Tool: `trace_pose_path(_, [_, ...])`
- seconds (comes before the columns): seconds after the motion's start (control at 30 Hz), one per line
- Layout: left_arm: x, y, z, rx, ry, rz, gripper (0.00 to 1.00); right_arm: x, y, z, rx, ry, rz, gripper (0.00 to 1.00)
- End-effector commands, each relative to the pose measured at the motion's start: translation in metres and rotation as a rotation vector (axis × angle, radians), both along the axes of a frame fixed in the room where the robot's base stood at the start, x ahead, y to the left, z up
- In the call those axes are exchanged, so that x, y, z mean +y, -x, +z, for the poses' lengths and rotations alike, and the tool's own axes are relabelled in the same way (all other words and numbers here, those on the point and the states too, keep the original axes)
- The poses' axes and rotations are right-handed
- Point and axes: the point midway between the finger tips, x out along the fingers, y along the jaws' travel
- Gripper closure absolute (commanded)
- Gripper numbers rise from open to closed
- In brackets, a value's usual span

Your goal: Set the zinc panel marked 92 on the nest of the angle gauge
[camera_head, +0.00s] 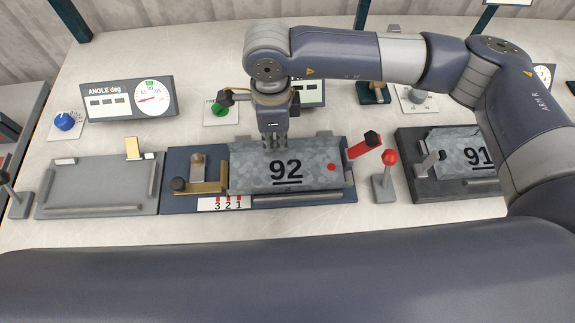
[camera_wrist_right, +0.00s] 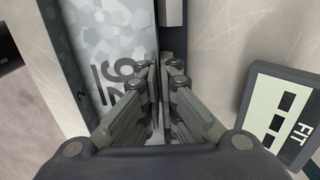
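The zinc panel marked 92 (camera_head: 312,172) lies on a dark blue fixture (camera_head: 330,198) in the middle of the table. It also shows in the right wrist view (camera_wrist_right: 110,50). My right gripper (camera_head: 275,146) points down at the panel's back edge, with its fingers close together. In the right wrist view the fingers (camera_wrist_right: 162,75) look shut on a thin edge of the panel; the contact is partly hidden. The angle gauge has a dial display marked ANGLE deg (camera_head: 128,98) and a flat grey nest (camera_head: 95,190) in front of it, which is bare. My left gripper is not in view.
A brass clamp with a dark knob (camera_head: 205,185) stands left of panel 92. Panel 91 (camera_head: 462,150) lies on another fixture at right.

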Motion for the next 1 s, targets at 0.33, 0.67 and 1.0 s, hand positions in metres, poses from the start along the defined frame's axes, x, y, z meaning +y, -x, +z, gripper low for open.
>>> trace_pose_path(0.33, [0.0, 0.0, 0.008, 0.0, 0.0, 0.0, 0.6, 0.0, 0.0, 0.023, -0.001, 0.0, 0.0, 1.0])
trace_pose_path(0.67, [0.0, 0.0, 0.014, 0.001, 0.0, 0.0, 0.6, 0.0, 0.0, 0.043, -0.002, -0.001, 0.0, 1.0])
trace_pose_path(1.0, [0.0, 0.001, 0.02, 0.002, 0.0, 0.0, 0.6, 0.0, 0.0, 0.062, -0.002, 0.0, 0.0, 1.0])
